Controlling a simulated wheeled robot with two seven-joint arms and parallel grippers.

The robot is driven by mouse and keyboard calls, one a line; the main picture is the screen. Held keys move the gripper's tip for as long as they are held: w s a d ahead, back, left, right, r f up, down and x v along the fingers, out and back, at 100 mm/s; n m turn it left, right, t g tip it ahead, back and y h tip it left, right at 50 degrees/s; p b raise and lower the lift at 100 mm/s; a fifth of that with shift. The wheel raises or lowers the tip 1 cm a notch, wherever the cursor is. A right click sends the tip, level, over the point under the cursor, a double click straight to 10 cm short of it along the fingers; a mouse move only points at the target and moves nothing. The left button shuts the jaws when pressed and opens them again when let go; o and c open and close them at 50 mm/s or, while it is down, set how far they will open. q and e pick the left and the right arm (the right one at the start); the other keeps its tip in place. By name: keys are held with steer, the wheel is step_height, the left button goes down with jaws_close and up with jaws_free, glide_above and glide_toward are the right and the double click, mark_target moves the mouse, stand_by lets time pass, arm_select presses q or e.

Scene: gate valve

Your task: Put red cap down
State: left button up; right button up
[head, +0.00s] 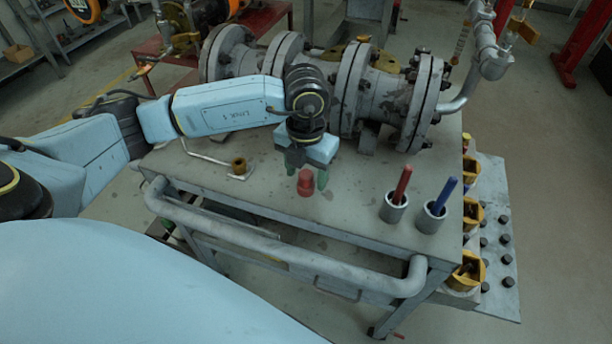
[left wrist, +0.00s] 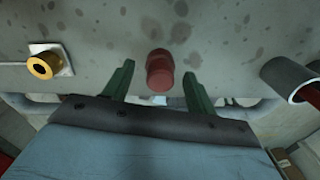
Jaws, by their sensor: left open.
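The red cap (head: 306,182) is at the front part of the grey metal table (head: 340,215), below my left gripper. In the left wrist view the red cap (left wrist: 160,72) sits between the two green fingers, with a gap on each side. My left gripper (head: 307,178) points down and is open around the cap; it also shows in the left wrist view (left wrist: 157,80). The cap appears to stand on the table top, but its contact with the surface is hard to see. My right gripper is not in view.
A grey flanged pipe (head: 355,90) lies along the table's back. Two metal cups, one with a red rod (head: 402,185) and one with a blue rod (head: 443,197), stand to the right. A brass fitting (head: 239,167) is to the left. A rail (head: 280,245) runs along the front.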

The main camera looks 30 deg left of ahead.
mark_target(306, 173)
arm_select(q)
step_height(306, 173, up, 10)
steer(key=p, duration=0.1)
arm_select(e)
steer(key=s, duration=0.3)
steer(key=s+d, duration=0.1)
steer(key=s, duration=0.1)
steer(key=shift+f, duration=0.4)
